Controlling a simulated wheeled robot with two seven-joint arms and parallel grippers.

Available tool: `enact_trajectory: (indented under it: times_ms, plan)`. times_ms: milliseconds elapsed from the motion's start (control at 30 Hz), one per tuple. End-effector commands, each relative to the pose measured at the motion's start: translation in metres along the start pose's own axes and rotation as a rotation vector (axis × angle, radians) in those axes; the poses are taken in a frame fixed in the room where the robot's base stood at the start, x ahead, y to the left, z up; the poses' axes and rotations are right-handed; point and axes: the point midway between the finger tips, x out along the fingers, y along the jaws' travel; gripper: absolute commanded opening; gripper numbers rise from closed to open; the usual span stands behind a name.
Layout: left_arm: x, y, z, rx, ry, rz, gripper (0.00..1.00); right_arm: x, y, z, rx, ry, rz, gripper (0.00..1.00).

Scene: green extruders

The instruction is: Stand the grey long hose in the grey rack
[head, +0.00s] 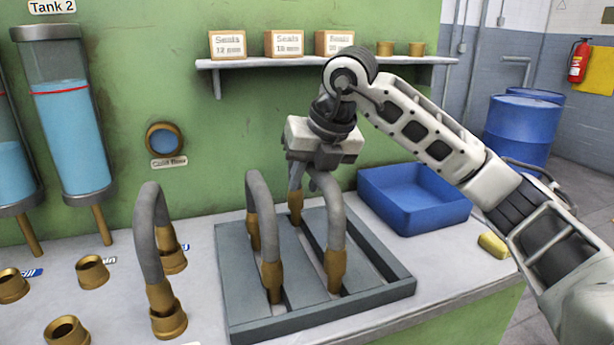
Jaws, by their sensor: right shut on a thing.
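A grey arched hose with brass ends (334,215) stands in the grey slatted rack (240,290). My right gripper (317,178) is shut on the top of its arch from above. Its front brass end is down at a rack slot, and its back brass end is partly behind the gripper. I cannot tell how deep the ends sit. A second grey hose (264,215) stands upright in the rack just to the left. A third grey hose (147,235) arches between two brass sockets left of the rack. My left gripper is not in view.
A blue bin (415,215) stands behind the rack at the right, with a yellow block (494,245) near the counter's edge. Several brass sockets (92,271) stand at the left. A shelf (235,64) with boxes hangs on the green wall above.

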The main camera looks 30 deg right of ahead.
Motion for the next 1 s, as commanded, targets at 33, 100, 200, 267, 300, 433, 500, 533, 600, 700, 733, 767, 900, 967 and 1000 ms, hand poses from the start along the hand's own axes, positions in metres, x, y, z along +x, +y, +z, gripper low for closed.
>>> enact_trajectory:
  times_ms: [33,100,200,267,300,433,500,533,600,700,733,767,900,967,1000]
  plan:
    - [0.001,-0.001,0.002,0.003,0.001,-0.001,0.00,0.001,0.000,0.000,0.000,-0.002,0.001,0.00]
    - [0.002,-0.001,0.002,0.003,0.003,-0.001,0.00,0.003,-0.001,-0.001,0.000,-0.002,0.001,0.00]
    - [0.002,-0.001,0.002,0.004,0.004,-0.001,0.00,0.004,-0.001,-0.002,0.000,-0.002,0.001,0.00]
    - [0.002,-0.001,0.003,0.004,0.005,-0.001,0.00,0.006,-0.001,-0.002,0.000,-0.002,0.001,0.00]
    - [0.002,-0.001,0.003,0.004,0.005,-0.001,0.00,0.006,-0.001,-0.003,0.000,-0.002,0.001,0.00]
    - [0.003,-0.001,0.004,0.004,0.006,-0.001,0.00,0.009,-0.002,-0.003,0.000,-0.002,0.001,0.00]
    - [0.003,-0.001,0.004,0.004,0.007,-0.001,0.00,0.010,-0.002,-0.004,0.000,-0.002,0.001,0.00]
    - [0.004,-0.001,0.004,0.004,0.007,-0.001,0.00,0.011,-0.002,-0.004,0.000,-0.002,0.001,0.00]
    - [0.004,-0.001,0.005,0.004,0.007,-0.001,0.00,0.012,-0.003,-0.005,0.000,-0.003,0.001,0.00]
    - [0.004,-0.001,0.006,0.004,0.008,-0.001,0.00,0.014,-0.003,-0.005,0.000,-0.003,0.001,0.00]
    - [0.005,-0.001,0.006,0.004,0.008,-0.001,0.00,0.014,-0.003,-0.006,0.000,-0.003,0.001,0.00]
    - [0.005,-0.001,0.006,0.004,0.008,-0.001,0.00,0.015,-0.003,-0.006,0.000,-0.003,0.001,0.00]
    - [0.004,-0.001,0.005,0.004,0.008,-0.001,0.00,0.014,-0.003,-0.005,0.000,-0.002,0.001,0.48]
    - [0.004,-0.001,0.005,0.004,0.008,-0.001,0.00,0.014,-0.003,-0.005,0.000,-0.002,0.001,0.48]
    - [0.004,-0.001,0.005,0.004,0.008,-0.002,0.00,0.014,-0.003,-0.006,0.000,-0.002,0.001,0.48]
